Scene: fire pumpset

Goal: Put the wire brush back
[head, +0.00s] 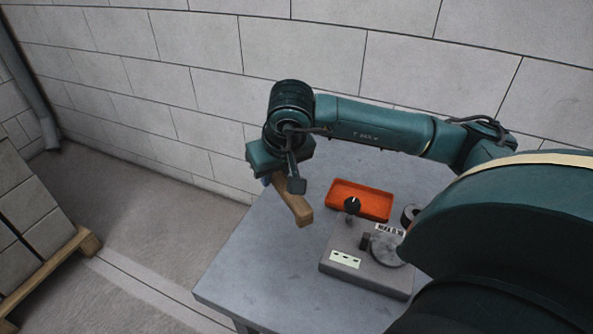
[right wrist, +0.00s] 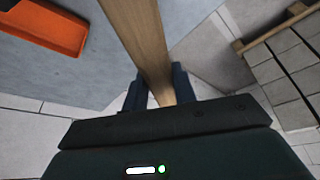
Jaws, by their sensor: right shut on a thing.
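The wire brush (head: 293,203) shows as a brown wooden bar in the head view; I cannot make out its bristles. My right gripper (head: 275,178) is shut on it, above the far left edge of the grey table. In the right wrist view the brush's wooden body (right wrist: 142,35) runs up from between the fingers (right wrist: 160,90) and out of the picture. An orange-red tray (head: 345,203) lies on the table to the right of the brush, and its corner also shows in the right wrist view (right wrist: 40,22). My left gripper is not in view.
A grey device (head: 343,272) with a black knob and round parts stands on the table (head: 262,265), in front of the tray. The table's left part is clear. A block wall (head: 190,45) stands behind. A wooden pallet (head: 45,268) with grey blocks is on the floor at left.

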